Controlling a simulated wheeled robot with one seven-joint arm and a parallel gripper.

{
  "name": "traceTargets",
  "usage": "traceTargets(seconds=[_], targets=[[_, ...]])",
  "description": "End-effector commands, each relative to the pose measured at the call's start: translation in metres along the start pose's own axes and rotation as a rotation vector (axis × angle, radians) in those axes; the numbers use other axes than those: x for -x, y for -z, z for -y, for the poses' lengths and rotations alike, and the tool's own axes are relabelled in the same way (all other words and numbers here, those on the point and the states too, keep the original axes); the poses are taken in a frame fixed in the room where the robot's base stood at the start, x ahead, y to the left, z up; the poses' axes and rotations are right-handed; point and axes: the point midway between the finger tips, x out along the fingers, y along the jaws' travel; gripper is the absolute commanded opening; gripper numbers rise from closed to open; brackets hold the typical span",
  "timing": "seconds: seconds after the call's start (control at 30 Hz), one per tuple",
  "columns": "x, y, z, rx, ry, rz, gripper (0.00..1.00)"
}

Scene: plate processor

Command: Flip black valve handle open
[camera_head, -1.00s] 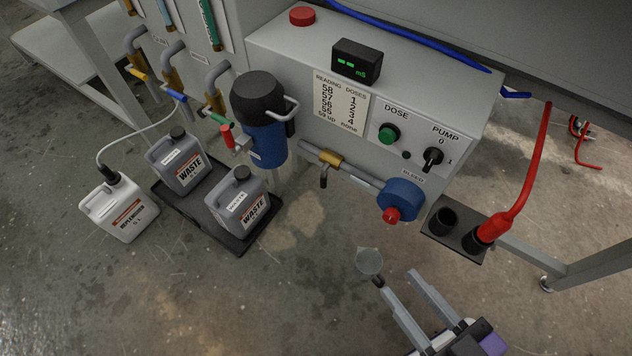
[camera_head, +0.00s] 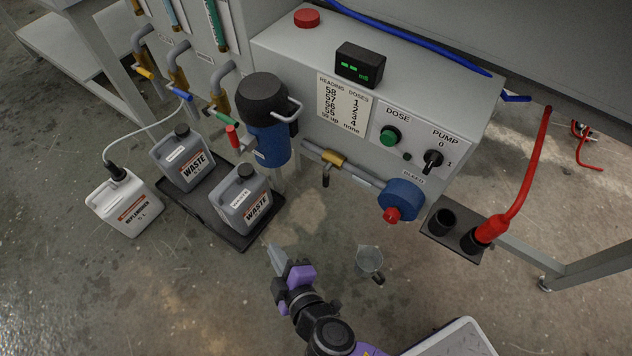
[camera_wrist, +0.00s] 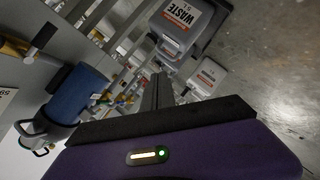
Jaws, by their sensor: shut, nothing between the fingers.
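The black valve handle (camera_head: 326,178) hangs down from a brass valve (camera_head: 332,158) on the grey pipe under the machine's front, across the pipe's line. In the wrist view, the black handle (camera_wrist: 43,37) sticks out from the brass valve (camera_wrist: 14,46) at the upper left. My gripper (camera_head: 272,249) is shut and empty. In the head view it appears below and left of the valve, apart from it, in front of the waste canisters. In the wrist view, the fingers (camera_wrist: 158,78) lie together and point away from the valve.
A blue filter housing (camera_head: 268,140) stands left of the valve, and a blue round fitting (camera_head: 402,198) with a red knob is to its right. Waste canisters (camera_head: 245,200) sit in a black tray (camera_head: 225,232). A clear jug (camera_head: 369,259) is right of my gripper.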

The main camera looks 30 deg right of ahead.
Motion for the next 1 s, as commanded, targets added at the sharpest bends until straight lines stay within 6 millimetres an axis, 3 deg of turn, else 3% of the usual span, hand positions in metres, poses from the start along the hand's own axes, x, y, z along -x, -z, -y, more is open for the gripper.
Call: traceTargets(seconds=[0.1, 0.23, 0.37, 0.6, 1.0], targets=[[-0.028, 0.01, -0.015, 0.159, -0.11, 0.089, 0.0], [-0.041, 0.012, -0.043, 0.305, -0.267, 0.205, 0.0], [-0.035, -0.002, -0.068, 0.407, -0.415, 0.322, 0.0], [-0.01, -0.022, -0.092, 0.458, -0.559, 0.438, 0.0], [-0.008, -0.026, -0.094, 0.446, -0.564, 0.45, 0.0]])
